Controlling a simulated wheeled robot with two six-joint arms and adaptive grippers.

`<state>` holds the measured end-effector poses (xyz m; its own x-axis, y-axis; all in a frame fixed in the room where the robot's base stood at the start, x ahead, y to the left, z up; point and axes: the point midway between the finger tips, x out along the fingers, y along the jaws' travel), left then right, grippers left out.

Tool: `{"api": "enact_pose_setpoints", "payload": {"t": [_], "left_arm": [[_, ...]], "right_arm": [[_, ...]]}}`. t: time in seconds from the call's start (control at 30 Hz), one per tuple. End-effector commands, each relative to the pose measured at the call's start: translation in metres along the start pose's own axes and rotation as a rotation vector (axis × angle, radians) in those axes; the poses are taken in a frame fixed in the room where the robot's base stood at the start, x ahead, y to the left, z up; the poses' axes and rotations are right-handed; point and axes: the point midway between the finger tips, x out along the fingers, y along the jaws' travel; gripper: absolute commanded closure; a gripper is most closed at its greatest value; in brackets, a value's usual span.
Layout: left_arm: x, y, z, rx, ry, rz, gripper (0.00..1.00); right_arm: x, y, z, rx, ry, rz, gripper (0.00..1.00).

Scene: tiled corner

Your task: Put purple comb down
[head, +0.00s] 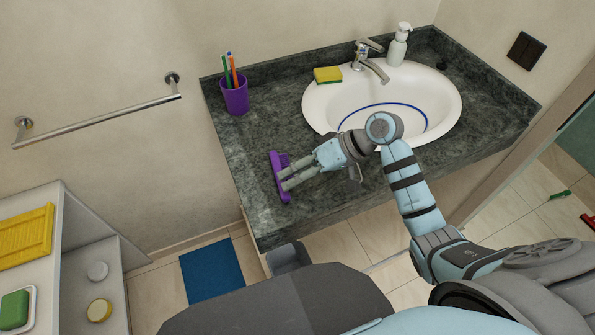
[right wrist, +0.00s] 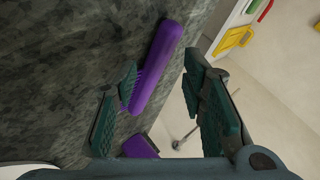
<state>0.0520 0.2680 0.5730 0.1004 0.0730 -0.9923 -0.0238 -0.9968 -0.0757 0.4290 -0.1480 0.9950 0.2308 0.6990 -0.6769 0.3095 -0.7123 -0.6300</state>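The purple comb (head: 279,177) lies on the dark stone counter (head: 258,222), near its left front edge. In the right wrist view the comb (right wrist: 160,62) shows just past the fingertips, beside the left-hand finger, its teeth partly behind that finger. My right gripper (head: 287,180) reaches in from the right with its fingertips at the comb. In the right wrist view the right gripper (right wrist: 162,85) has its fingers wide apart, with nothing clamped between them.
A purple cup (head: 235,98) with toothbrushes stands at the counter's back left. A yellow sponge (head: 327,75), the white sink (head: 440,95), a faucet (head: 375,68) and a soap dispenser (head: 398,47) are behind. A shelf (head: 70,220) stands at left. Counter between comb and cup is clear.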

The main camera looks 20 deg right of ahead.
Motion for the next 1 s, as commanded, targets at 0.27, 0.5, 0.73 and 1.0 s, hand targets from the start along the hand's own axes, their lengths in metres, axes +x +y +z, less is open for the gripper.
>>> {"api": "enact_pose_setpoints", "payload": {"t": [0.27,0.5,0.73,1.0], "left_arm": [[-0.001,0.0,0.0,0.0,0.0,0.0,1.0],[-0.004,0.0,0.0,0.0,0.0,0.0,1.0],[-0.004,0.0,0.0,0.0,0.0,0.0,1.0],[-0.003,0.0,0.0,0.0,0.0,0.0,1.0]], "right_arm": [[-0.004,-0.003,-0.002,-0.001,0.0,0.0,0.62],[-0.057,-0.002,-0.002,-0.003,-0.001,0.008,0.62],[-0.112,-0.002,-0.002,-0.001,-0.001,0.005,0.62],[-0.124,-0.003,-0.002,0.0,-0.001,-0.001,0.62]]}}
